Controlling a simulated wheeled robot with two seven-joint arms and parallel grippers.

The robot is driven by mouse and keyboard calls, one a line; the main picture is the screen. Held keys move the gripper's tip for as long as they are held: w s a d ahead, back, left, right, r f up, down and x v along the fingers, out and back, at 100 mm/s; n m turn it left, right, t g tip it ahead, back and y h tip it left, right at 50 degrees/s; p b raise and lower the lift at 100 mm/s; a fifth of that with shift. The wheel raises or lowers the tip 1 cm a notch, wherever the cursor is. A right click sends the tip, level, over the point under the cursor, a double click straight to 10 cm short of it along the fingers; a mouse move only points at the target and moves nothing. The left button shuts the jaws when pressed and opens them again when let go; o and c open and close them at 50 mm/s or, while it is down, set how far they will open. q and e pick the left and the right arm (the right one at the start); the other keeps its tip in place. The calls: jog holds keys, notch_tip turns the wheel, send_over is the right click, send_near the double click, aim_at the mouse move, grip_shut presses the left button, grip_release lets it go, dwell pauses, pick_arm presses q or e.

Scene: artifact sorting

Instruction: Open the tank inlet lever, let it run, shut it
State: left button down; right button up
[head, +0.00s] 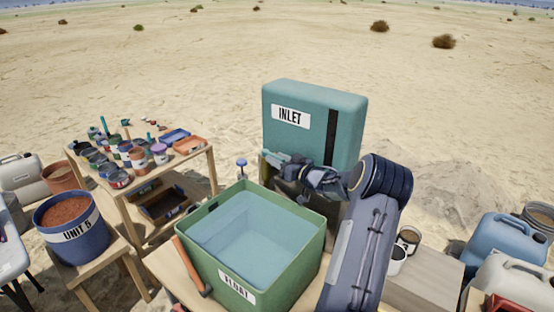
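The teal tank labelled INLET (345,118) stands upright behind the green tub, with a dark vertical strip on its front. The open green tub labelled FLOAT (292,288) stands in front of it and holds pale blue water (250,240). My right arm reaches up from the lower right, and my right gripper (272,159) is at the lower front of the INLET tank. Its fingers are small and seen from behind, so I cannot tell whether they are open or touch anything. I cannot make out the inlet lever there. A small blue knob (241,163) shows left of the gripper. My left gripper is out of view.
A wooden table (204,158) with several small pots stands at the left. A blue bucket labelled UNIT 5 (84,247) stands nearer on another stand. Cups (397,260) and jerrycans (500,242) are at the right. Open sand lies behind.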

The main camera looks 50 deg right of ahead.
jog(key=s+b, duration=0.1)
jog(key=s, duration=0.6)
jog(key=shift+a, duration=0.25)
